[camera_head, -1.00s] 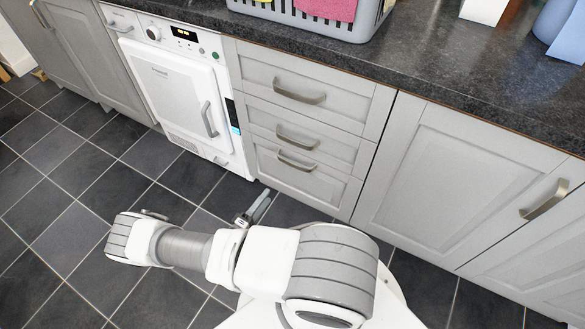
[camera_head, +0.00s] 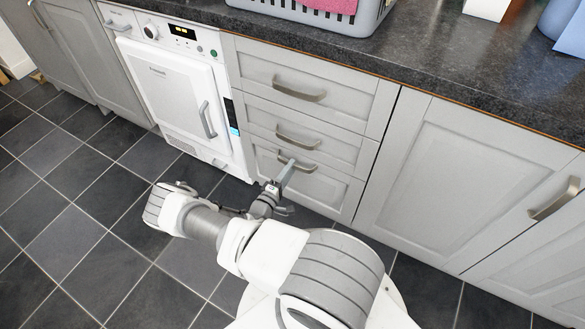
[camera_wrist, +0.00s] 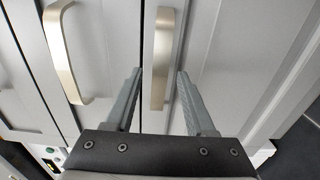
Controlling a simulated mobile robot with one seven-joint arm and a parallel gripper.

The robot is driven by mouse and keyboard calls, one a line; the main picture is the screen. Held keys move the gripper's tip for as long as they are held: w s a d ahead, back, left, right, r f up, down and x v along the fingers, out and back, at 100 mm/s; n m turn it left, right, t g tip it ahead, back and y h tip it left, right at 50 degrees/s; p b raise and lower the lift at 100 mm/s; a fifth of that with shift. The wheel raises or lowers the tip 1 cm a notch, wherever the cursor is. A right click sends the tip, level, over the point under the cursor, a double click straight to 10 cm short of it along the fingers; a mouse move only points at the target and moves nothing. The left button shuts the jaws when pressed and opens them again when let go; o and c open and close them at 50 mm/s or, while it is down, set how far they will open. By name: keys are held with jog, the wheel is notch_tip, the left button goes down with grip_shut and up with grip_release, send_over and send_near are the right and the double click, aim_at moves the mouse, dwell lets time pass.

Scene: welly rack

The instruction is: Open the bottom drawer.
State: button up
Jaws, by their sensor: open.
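The bottom drawer (camera_head: 328,188) is the lowest of three grey drawers and is closed in the head view. Its metal bow handle (camera_head: 309,168) is partly hidden by one of my fingers. My gripper (camera_head: 289,187) is open in front of this drawer, low down. In the wrist view, the bottom drawer's handle (camera_wrist: 163,45) stands between the two open fingers of my gripper (camera_wrist: 160,73), with a gap on either side. Whether a finger touches it I cannot tell. The middle drawer's handle (camera_wrist: 62,52) is to the left there.
The middle drawer (camera_head: 340,150) and top drawer (camera_head: 345,93) above are closed. A white appliance (camera_head: 175,85) stands to the left and a cupboard door (camera_head: 450,180) to the right. A dark worktop (camera_head: 430,60) holds a grey basket (camera_head: 350,22). Tiled floor (camera_head: 90,210) is clear on the left.

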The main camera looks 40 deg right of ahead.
jog(key=shift+x, duration=1.15)
grip_shut()
dwell(0.6)
